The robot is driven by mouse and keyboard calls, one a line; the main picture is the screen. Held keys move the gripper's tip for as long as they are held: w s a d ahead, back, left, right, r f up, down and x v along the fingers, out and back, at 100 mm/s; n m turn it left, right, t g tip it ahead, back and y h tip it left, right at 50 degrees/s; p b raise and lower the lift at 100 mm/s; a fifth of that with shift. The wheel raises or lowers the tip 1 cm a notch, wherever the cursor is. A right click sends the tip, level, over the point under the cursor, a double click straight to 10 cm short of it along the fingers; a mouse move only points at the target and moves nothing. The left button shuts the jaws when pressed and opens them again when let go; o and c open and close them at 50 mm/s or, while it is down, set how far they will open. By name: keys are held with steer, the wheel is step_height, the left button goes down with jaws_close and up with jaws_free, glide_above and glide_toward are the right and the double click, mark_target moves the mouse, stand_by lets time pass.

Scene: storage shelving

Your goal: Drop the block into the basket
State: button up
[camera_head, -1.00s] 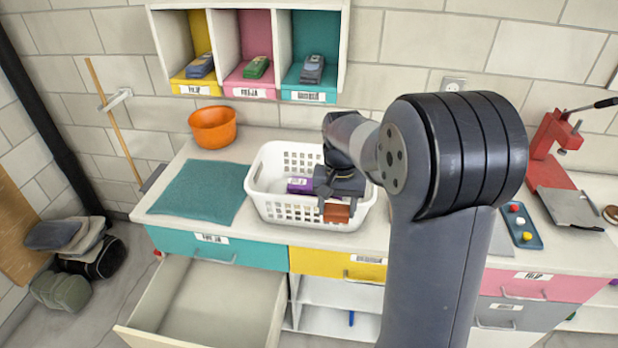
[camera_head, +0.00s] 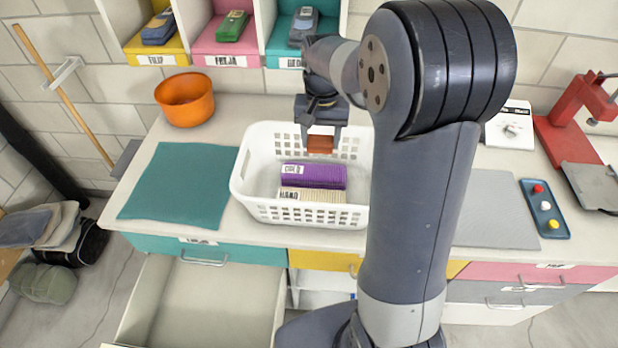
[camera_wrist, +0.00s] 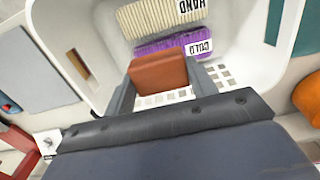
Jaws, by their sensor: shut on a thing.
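An orange-brown block (camera_head: 320,144) is between the fingers of my gripper (camera_head: 320,138), which is shut on it. In the wrist view the block (camera_wrist: 158,73) is held between both fingers. The white basket (camera_head: 262,212) stands on the counter. In the head view the block shows over the back part of the basket; its exact height above the basket floor is hard to tell. A purple item (camera_head: 314,176) and a cream ribbed item (camera_head: 312,194) lie inside the basket, toward its front.
A teal mat (camera_head: 182,186) and an orange bowl (camera_head: 186,98) are left of the basket. A grey mat (camera_head: 492,210), a blue tray (camera_head: 545,210) and a red press (camera_head: 570,130) are to the right. An open drawer (camera_head: 200,300) juts out below the counter.

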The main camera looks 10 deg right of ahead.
mark_target(320, 152)
step_height(320, 152, down, 5)
steer(key=b, duration=0.3)
steer(key=shift+f+b, duration=0.15)
steer(key=shift+b, duration=0.25)
steer(key=o, duration=1)
steer(key=shift+o, duration=0.2)
steer(key=shift+r, duration=0.2)
step_height(320, 152, up, 11)
steer(key=shift+f+b, duration=0.2)
steer(key=shift+b, duration=0.2)
